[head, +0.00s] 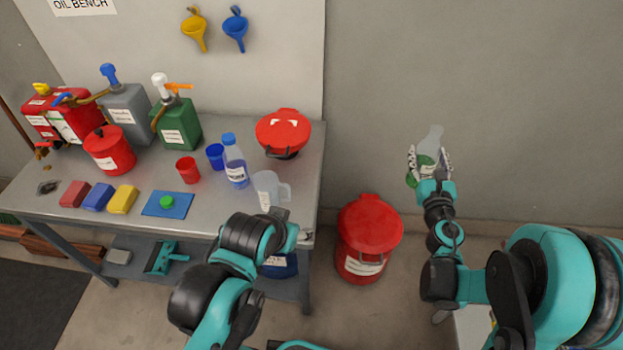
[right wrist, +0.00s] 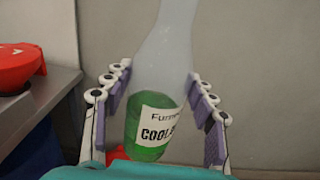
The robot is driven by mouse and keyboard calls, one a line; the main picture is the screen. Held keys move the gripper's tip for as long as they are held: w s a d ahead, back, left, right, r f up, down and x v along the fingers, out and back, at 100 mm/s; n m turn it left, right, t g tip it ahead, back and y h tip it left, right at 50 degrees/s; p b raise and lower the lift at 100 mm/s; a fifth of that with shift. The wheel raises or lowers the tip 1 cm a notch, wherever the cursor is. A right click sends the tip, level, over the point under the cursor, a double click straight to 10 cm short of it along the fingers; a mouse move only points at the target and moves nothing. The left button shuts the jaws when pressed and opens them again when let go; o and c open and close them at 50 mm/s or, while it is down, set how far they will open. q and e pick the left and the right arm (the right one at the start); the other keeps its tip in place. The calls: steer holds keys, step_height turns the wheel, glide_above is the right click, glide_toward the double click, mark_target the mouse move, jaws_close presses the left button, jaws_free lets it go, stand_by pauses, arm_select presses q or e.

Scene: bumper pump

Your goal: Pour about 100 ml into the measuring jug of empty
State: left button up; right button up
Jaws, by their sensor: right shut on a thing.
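The clear measuring jug (head: 265,186) stands near the front right of the bench, its handle to the right. It looks empty. My right gripper (head: 429,168) is shut around a clear bottle (head: 432,143) with some green liquid in its lower part, held in the air right of the bench. In the right wrist view the bottle (right wrist: 165,65) is between both fingers, its white label reading "COOL" in part. It is roughly upright, slightly tilted. My left gripper (head: 278,213) is just in front of the jug. Its fingers are not clear, nor whether it touches the jug.
A blue-capped bottle (head: 235,165), a blue cup (head: 215,156), a red cup (head: 188,170) and a red lidded can (head: 283,132) stand near the jug. Pump containers, including a green one (head: 176,122), line the back. A red bin (head: 367,235) stands on the floor between bench and right arm.

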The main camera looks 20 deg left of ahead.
steer(key=s+a+n+g+y+b, duration=0.2)
steer(key=a+n+g+y, duration=0.1)
steer(key=a, duration=0.8)
steer(key=s+a+f+n+g+y+b, duration=0.1)
steer(key=s+a+n+g+y+b, duration=0.2)
steer(key=a, duration=0.7)
steer(key=s+a+n+g+y+b, duration=0.2)
steer(key=a+y, duration=0.4)
steer(key=a, duration=0.5)
steer(key=shift+s+a+f+n+g, duration=0.15)
steer(key=shift+a+f+n+g, duration=0.15)
steer(key=shift+n+g, duration=0.65)
steer(key=shift+n, duration=0.25)
